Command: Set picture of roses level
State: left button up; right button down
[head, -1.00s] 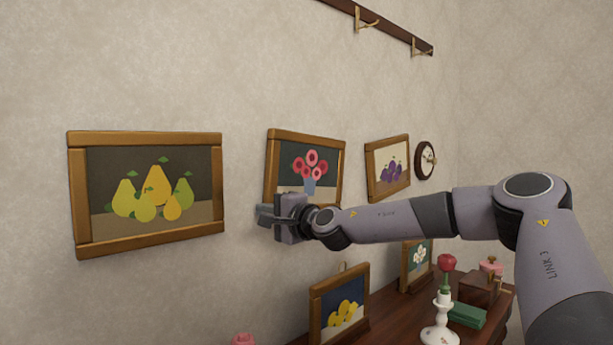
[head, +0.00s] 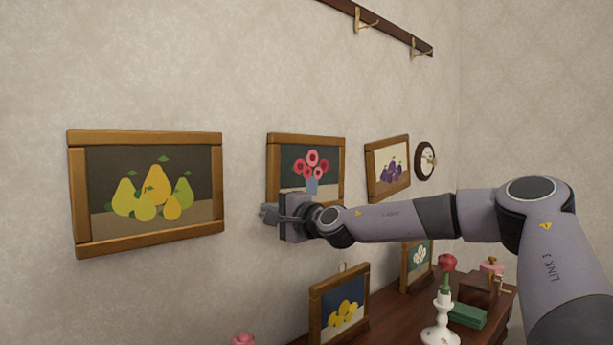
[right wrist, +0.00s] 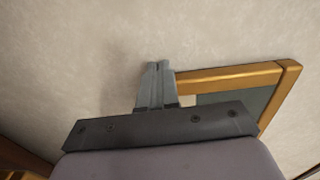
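The picture of roses (head: 306,138) hangs mid-wall in a wooden frame, pink flowers in a blue vase on a dark ground. Its top edge runs down very slightly to the right, close to the line of the pear picture's top edge. My right gripper (head: 268,214) is at its lower left corner and hides that corner. In the right wrist view the two fingers (right wrist: 157,84) are together, beside the frame (right wrist: 230,74) and seemingly touching its end; nothing shows held between them. My left gripper is out of view.
A pear picture (head: 145,138) hangs to the left. A tilted plum picture (head: 388,144) and a round clock (head: 426,160) hang to the right.

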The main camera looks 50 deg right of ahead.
jog(key=shift+d, duration=0.15)
jog(key=shift+w+a, duration=0.1)
jog(key=shift+a, duration=0.9)
jog(key=shift+s+r+p, duration=0.2)
jog(key=shift+s+p, duration=0.1)
jog(key=shift+s, duration=0.05)
jog(key=s+p, duration=0.3)
jog(key=s, duration=0.4)
jog(key=shift+s+a+f, duration=0.15)
jog(key=shift+a+f, duration=0.05)
jog(key=shift+a, duration=0.25)
